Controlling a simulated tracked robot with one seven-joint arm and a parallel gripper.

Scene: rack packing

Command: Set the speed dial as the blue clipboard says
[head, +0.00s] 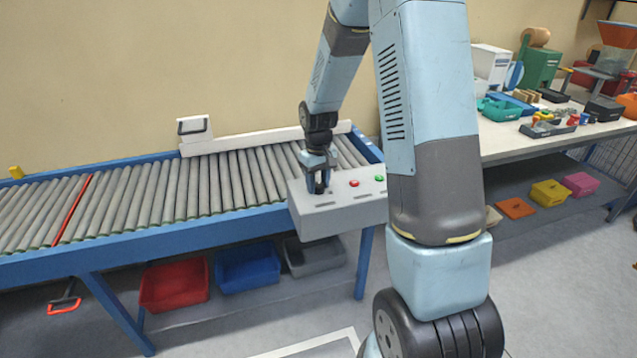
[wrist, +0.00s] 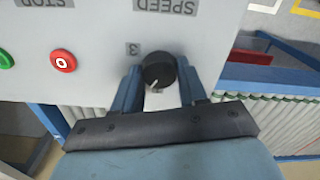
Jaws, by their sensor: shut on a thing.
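The grey control box (head: 335,217) is fixed at the near right end of the roller conveyor. In the wrist view its panel shows upside down, with the word SPEED above a black speed dial (wrist: 157,68) and a figure 3 beside it. The dial's white pointer mark points toward the bottom of the picture, slightly left. My gripper (head: 318,187) reaches down to the panel. In the wrist view my gripper (wrist: 158,80) has a finger on each side of the dial and is shut on it. I cannot make out a blue clipboard in either view.
A red button (head: 354,183) and a green button (head: 379,178) sit beside the dial. Red (head: 174,285) and blue (head: 247,268) bins stand below. A cluttered bench (head: 505,140) is at right.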

